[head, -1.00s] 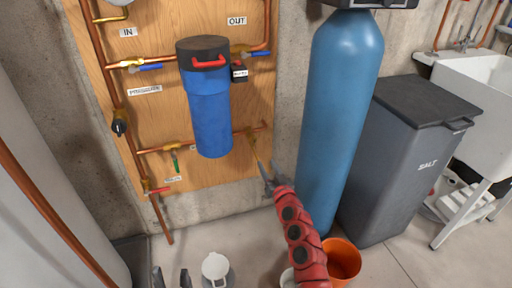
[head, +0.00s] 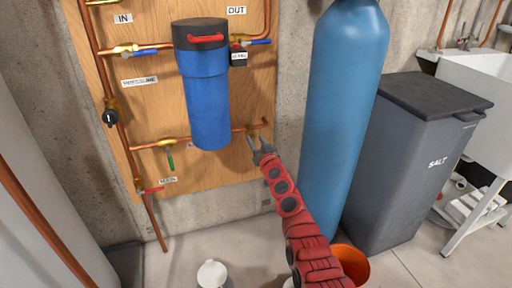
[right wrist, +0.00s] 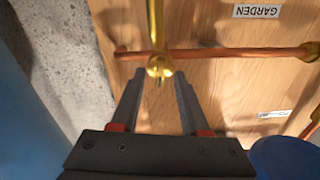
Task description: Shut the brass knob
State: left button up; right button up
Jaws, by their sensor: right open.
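The brass knob (head: 251,130) sits on the low copper pipe, right of the blue filter housing. It shows larger in the right wrist view (right wrist: 159,68), with a brass stem running to the top edge. My right gripper (head: 257,146) is open just below the knob, its arm reaching up from the lower right. In the right wrist view its fingertips (right wrist: 159,84) stand to either side of the knob, which lies at the mouth of the gap. I cannot tell whether either finger touches it. My left gripper is not in view.
The blue filter housing (head: 208,95) hangs close left of the knob. A tall blue tank (head: 345,110) stands close right of my right arm. A grey salt bin (head: 415,165), orange bucket (head: 353,262) and white jug (head: 213,275) stand on the floor. A green-handled valve (head: 170,160) is further left.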

jog(key=shift+c, duration=0.3)
grip_shut()
jog(key=shift+m, duration=0.4)
jog(key=m, duration=0.3)
jog(key=shift+w+d+f+m, duration=0.1)
jog(key=shift+m, duration=0.3)
jog(key=m, duration=0.3)
jog(key=shift+f+m+b, duration=0.1)
jog(key=shift+m+b, duration=0.2)
jog(key=shift+b, duration=0.05)
jog(key=m, duration=0.4)
jog(key=shift+m, duration=2)
